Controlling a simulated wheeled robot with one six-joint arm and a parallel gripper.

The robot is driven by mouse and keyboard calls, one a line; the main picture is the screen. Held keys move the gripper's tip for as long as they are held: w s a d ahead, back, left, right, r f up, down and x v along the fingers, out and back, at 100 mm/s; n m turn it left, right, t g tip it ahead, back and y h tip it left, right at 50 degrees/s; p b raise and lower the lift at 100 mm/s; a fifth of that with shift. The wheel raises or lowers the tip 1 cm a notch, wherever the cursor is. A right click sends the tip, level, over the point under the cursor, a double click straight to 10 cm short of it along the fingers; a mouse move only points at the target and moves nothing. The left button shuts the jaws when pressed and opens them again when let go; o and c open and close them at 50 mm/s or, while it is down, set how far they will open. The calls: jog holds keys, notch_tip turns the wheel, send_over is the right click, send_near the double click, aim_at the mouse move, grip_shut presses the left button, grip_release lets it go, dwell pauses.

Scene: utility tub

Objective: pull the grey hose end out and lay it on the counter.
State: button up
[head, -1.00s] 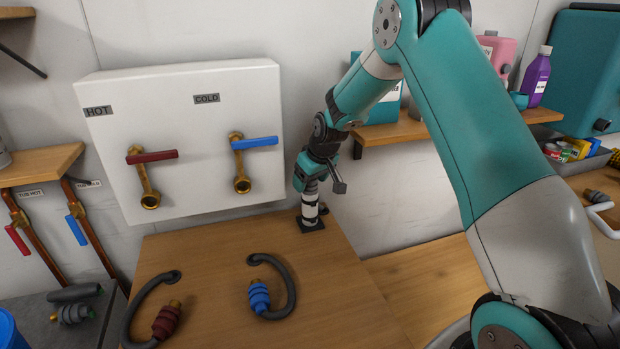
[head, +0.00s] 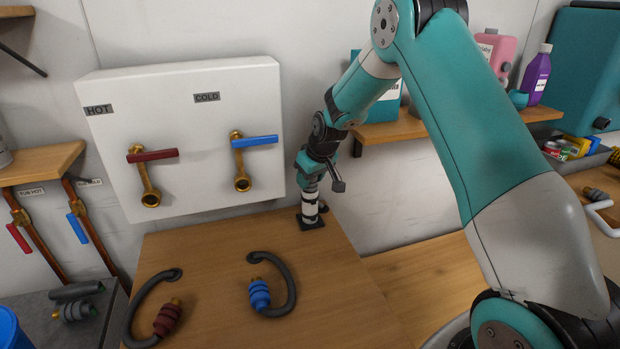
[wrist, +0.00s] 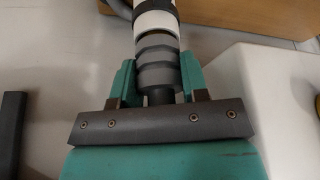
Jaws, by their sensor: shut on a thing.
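The grey hose end (wrist: 158,62), a ribbed grey cuff, is between the green fingers of my gripper (wrist: 158,82) in the wrist view. The gripper is shut on it. Beyond the cuff, in line with it, is a white pipe (wrist: 155,20) with a dark band. In the head view my gripper (head: 311,177) points down over this white pipe (head: 310,207), which stands upright on a black base plate at the counter's back right corner. A little grey of the hose end (head: 311,187) shows above the pipe. Whether its lower part is inside the pipe is hidden.
The wooden counter (head: 335,275) is bare on its right and front. A blue-ended hose (head: 260,295) and a red-ended hose (head: 167,318) lie on it. A white valve box (head: 190,110) is behind, and a wooden shelf (head: 415,128) with bottles is at right.

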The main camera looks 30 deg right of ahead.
jog(key=shift+r+p, duration=1.95)
jog(key=shift+r, duration=1.15)
